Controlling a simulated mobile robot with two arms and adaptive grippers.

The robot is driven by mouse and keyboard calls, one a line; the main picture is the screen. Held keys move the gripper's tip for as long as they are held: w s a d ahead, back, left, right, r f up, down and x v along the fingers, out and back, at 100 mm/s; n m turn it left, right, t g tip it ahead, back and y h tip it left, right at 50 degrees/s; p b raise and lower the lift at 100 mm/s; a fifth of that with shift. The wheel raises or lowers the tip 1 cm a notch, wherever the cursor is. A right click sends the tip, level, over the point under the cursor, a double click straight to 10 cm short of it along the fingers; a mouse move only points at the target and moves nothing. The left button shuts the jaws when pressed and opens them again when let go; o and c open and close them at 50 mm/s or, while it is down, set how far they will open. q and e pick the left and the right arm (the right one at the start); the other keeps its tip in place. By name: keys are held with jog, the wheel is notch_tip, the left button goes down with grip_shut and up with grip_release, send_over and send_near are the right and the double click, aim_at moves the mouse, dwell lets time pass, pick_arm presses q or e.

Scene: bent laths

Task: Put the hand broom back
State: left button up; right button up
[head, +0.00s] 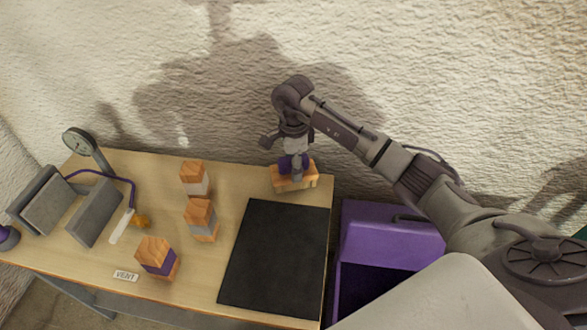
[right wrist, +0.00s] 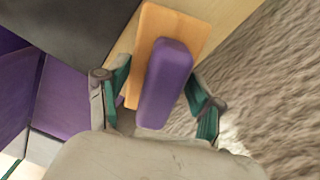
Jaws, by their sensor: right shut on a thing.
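The hand broom shows in the right wrist view as a long purple grip (right wrist: 167,85) on a flat orange-brown body (right wrist: 178,25). In the head view its orange-brown body (head: 307,181) is at the back right corner of the table, behind the dark mat. My right gripper (head: 294,164) comes down over it from above and is shut on the purple grip. In the right wrist view the fingers (right wrist: 155,100) stand on either side of the grip. I cannot tell whether the body touches the tabletop. My left gripper is not in view.
The table (head: 235,268) bears a dark mat (head: 275,260), several wood-topped blocks (head: 195,180), a dial gauge (head: 80,142), grey plates (head: 95,212), a corded white tool (head: 121,226) and a "VENT" label (head: 125,275). A purple bin (head: 385,240) stands right of the table. A rough wall rises behind.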

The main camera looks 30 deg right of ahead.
jog(key=shift+f, duration=0.85)
jog(key=o, duration=1.1)
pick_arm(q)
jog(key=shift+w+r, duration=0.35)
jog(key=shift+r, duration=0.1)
pick_arm(e)
jog(key=shift+r, duration=0.4)
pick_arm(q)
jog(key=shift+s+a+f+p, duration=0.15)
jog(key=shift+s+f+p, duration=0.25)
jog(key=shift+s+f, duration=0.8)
pick_arm(e)
notch_tip(320, 180, up, 12)
jog(key=shift+f, duration=0.25)
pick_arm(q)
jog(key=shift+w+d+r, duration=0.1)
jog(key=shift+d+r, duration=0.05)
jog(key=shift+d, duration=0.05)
